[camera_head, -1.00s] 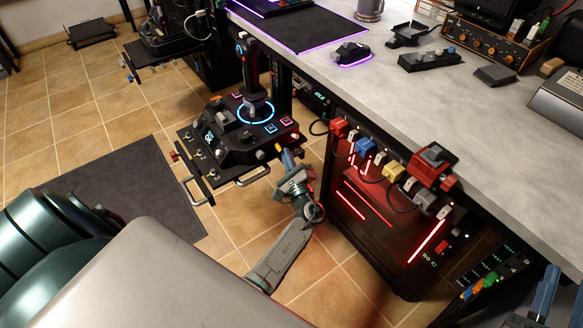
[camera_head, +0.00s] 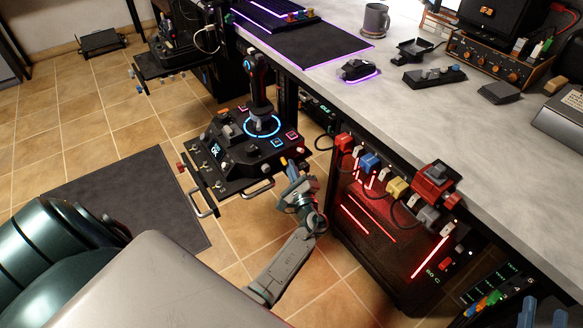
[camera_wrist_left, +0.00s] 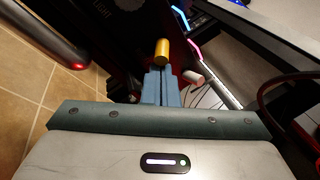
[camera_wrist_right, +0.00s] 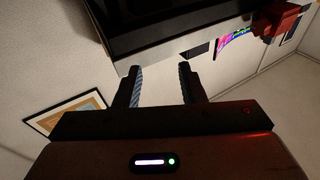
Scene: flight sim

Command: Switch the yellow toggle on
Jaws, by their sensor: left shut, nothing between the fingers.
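The yellow toggle shows in the left wrist view as a short gold cylinder (camera_wrist_left: 162,50), just beyond my left fingertips. In the head view a small yellow tip (camera_head: 284,161) shows at the front right of the black flight-stick panel (camera_head: 240,158), beside my left gripper (camera_head: 290,168). The left fingers (camera_wrist_left: 161,82) are together and empty; whether they touch the toggle is unclear. My right gripper (camera_wrist_right: 162,85) is open and empty in its wrist view, with only its fingers at the bottom right edge of the head view.
A row of coloured blocks, including a yellow one (camera_head: 397,187), lines the desk (camera_head: 430,120) edge above a red-lit computer case (camera_head: 385,235). A metal handle (camera_head: 250,190) juts from the panel's front. Tiled floor (camera_head: 120,120) is open at left.

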